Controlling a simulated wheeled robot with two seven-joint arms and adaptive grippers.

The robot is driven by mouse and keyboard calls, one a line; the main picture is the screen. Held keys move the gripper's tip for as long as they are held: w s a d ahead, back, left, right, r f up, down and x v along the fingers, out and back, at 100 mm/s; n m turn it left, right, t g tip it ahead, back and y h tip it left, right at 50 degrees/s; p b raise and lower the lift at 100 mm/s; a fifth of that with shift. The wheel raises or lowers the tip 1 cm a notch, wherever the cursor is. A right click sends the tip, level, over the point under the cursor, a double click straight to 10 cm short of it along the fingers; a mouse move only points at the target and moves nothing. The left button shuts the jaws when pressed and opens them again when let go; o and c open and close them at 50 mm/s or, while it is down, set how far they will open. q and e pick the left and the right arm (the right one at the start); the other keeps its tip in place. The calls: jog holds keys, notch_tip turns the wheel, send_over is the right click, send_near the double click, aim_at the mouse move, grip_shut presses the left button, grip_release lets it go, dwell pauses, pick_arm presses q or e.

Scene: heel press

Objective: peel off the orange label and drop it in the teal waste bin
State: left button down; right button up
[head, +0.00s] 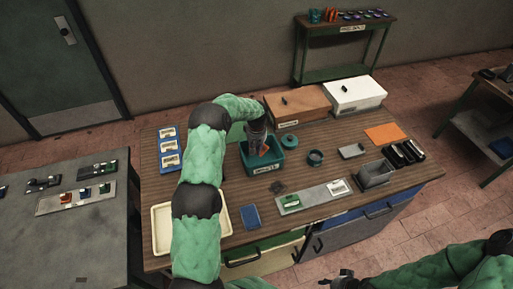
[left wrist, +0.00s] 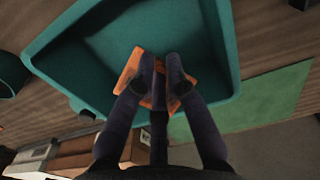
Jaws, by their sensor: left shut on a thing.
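The teal waste bin (head: 247,168) stands on the wooden table. My left gripper (head: 261,147) is over the bin's opening, pointing down. It is shut on the orange label (head: 264,151). In the left wrist view the orange label (left wrist: 130,72) shows between and behind the two dark fingertips (left wrist: 160,72), with the inside of the teal bin (left wrist: 95,65) beyond. I cannot tell whether the label touches the bin's floor. My right gripper (head: 343,280) is low at the bottom edge, away from the bin; its jaw state is unclear.
Brown (head: 298,105) and white (head: 355,95) boxes stand behind the bin. A round teal lid (head: 290,141) and a dark round container (head: 316,158) are to its right. A flat orange sheet (head: 385,133) lies at the right. A cream tray (head: 160,222) is at the front left.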

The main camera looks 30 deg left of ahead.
pick_arm(q)
notch_tip(320, 180, down, 2)
jog(key=shift+s, duration=0.1)
jog(key=shift+f, duration=0.2)
jog(key=shift+r, duration=0.1)
jog(key=c, duration=1.3)
grip_release()
jog(key=shift+o, duration=0.3)
jog(key=o, duration=0.4)
jog(key=shift+r, duration=0.1)
